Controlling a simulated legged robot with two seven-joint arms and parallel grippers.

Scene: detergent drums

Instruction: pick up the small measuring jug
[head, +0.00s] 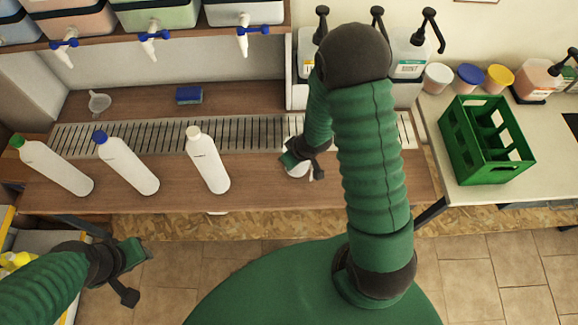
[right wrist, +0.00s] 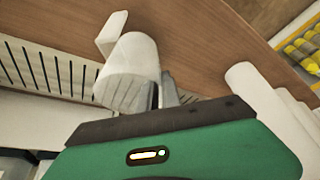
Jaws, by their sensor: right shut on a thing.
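The small white measuring jug (head: 296,169) is at the wooden counter near the front edge of the slatted grate, partly hidden by my right gripper (head: 303,158). In the right wrist view the jug (right wrist: 128,72) is tilted in the picture, with my right gripper's grey fingers (right wrist: 160,95) shut on it. I cannot tell whether its base touches the counter. My left gripper (head: 130,272) is open and empty, low at the left over the floor, away from the counter.
Three white bottles with green, blue and white caps (head: 208,160) stand left of the jug. A funnel (head: 99,102) and blue sponge (head: 189,95) lie behind the grate (head: 160,134). Drums with taps (head: 152,38) are above. A green crate (head: 482,140) stands on the right counter.

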